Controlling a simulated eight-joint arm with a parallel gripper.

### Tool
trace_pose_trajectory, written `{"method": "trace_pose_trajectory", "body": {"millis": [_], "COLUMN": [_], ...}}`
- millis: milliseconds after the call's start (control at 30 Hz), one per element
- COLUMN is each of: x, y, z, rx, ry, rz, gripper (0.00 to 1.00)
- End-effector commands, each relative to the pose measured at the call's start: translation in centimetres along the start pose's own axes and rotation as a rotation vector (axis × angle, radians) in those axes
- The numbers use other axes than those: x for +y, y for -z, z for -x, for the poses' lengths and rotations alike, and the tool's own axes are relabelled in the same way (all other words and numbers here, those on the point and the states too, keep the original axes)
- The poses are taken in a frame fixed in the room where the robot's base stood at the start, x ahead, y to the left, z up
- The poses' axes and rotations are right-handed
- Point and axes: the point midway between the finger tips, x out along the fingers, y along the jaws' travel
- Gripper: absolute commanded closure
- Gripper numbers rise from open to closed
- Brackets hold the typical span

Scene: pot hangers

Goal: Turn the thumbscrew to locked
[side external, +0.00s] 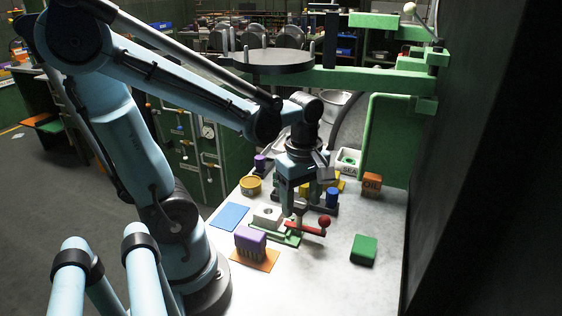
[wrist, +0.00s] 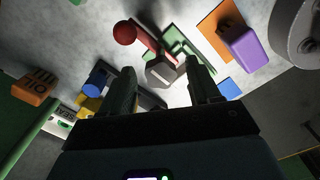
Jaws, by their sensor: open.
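A green fixture (side external: 290,238) lies on the table, with a red lever (side external: 305,229) ending in a red ball (side external: 324,221). The red lever (wrist: 150,38) and red ball (wrist: 124,34) also show in the wrist view, beside the green fixture (wrist: 198,38). A grey faceted knob (wrist: 161,71), which looks like the thumbscrew, shows between my fingertips in the wrist view. My gripper (side external: 299,208) is open above the fixture, pointing down, its fingers (wrist: 163,80) apart on either side of the knob. I cannot tell whether they touch it. In the side view the gripper hides the knob.
A purple block (side external: 250,240) on an orange mat and a blue mat (side external: 230,217) lie left of the fixture. A white block (side external: 267,213) sits close by. A green block (side external: 364,249) and an orange oil box (side external: 371,184) stand right. The front table is clear.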

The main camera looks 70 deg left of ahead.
Motion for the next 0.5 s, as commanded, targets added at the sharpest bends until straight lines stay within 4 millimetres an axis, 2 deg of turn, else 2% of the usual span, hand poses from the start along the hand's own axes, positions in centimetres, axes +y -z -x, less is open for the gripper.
{"method": "trace_pose_trajectory", "body": {"millis": [133, 500], "x": [0.00, -0.01], "y": [0.00, 0.00], "z": [0.01, 0.02], "rx": [0.000, 0.000], "ry": [0.000, 0.000], "rz": [0.000, 0.000], "gripper": [0.38, 0.94]}}
